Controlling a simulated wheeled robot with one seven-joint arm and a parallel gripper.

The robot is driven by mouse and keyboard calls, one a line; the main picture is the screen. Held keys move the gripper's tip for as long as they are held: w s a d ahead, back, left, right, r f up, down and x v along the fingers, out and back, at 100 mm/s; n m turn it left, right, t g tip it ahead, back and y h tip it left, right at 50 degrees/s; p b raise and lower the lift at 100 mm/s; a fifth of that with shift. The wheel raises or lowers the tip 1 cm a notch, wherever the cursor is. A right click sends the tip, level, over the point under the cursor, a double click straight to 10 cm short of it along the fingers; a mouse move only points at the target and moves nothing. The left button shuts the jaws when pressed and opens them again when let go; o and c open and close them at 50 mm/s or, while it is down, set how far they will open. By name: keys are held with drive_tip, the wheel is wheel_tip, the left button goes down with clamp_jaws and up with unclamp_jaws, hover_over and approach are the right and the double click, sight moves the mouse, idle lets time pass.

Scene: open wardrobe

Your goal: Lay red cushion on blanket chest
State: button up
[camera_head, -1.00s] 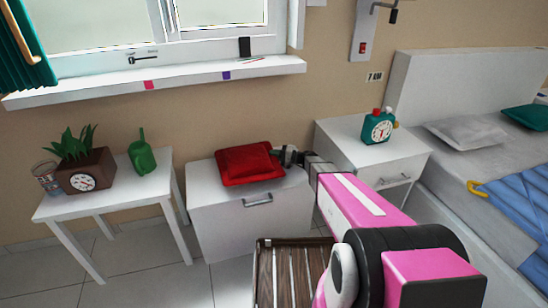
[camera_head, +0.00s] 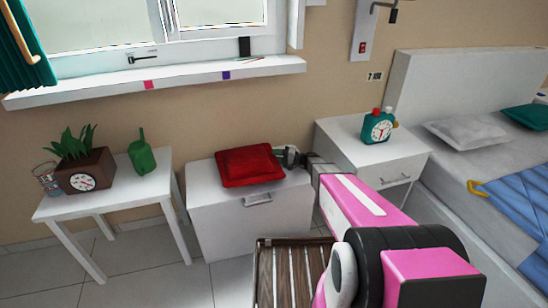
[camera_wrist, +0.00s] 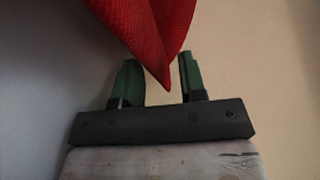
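The red cushion (camera_head: 250,165) lies nearly flat on top of the white blanket chest (camera_head: 223,212), below the window. My gripper (camera_head: 291,156) is at the cushion's right edge, low above the chest top. In the wrist view the gripper (camera_wrist: 163,76) has its two green-tipped fingers spread apart. A corner of the cushion (camera_wrist: 150,35) hangs between and in front of them, close to both fingertips. No firm squeeze on the fabric shows. The cushion's underside is hidden.
A white nightstand (camera_head: 357,160) with a teal clock (camera_head: 378,128) stands to the right. A white side table (camera_head: 120,195) with a planter clock (camera_head: 86,171) and a green scoop (camera_head: 141,153) stands to the left. A wooden slatted item (camera_head: 265,272) is in front.

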drive_tip(key=v, duration=1)
drive_tip(key=shift+s+d, duration=0.15)
drive_tip(key=s+g+h, duration=0.1)
drive_tip(key=s, duration=0.1)
drive_tip(key=s+a+g+h, duration=0.1)
drive_tip(key=s, duration=0.2)
drive_tip(key=s+a+n+h, duration=0.1)
drive_tip(key=s, duration=0.2)
drive_tip(key=shift+a+r+g+h, duration=0.2)
drive_tip(key=shift+r+g+h, duration=0.15)
drive_tip(key=shift+g+h, duration=0.05)
drive_tip(key=s+d+r+h, duration=0.2)
drive_tip(key=s+d+h, duration=0.2)
drive_tip(key=s+h, duration=0.3)
drive_tip(key=s+d+r+n+g+h, duration=0.1)
drive_tip(key=s+d+r+h, duration=0.2)
drive_tip(key=s+h, duration=0.3)
drive_tip(key=s+d, duration=0.1)
drive_tip(key=s, duration=0.4)
drive_tip(key=shift+d+n+h, duration=0.15)
drive_tip(key=shift+n+h, duration=0.15)
drive_tip(key=shift+h, duration=0.1)
